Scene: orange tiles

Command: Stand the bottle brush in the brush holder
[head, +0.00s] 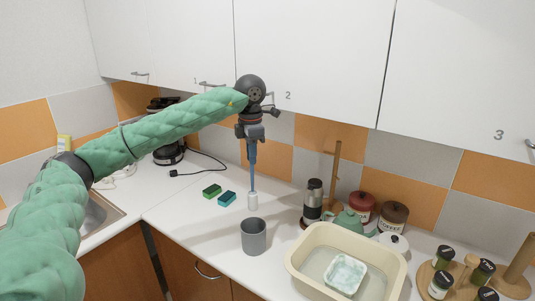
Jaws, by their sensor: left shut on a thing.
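My left gripper (253,137) is shut on the bottle brush (252,180), near the top of its blue handle. The brush hangs upright with its white head (252,201) pointing down. A grey, open-topped cup (253,240), which looks like the brush holder, stands upright on the white counter. In the picture the brush head is just above and behind the cup's rim, outside the cup. I cannot tell its exact height above the counter. My right gripper is not in view.
A green sponge (212,191) and a blue one (227,198) lie left of the brush. A cream basin (298,264) with a dish inside is right of the cup. Cabinets (310,50) hang above.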

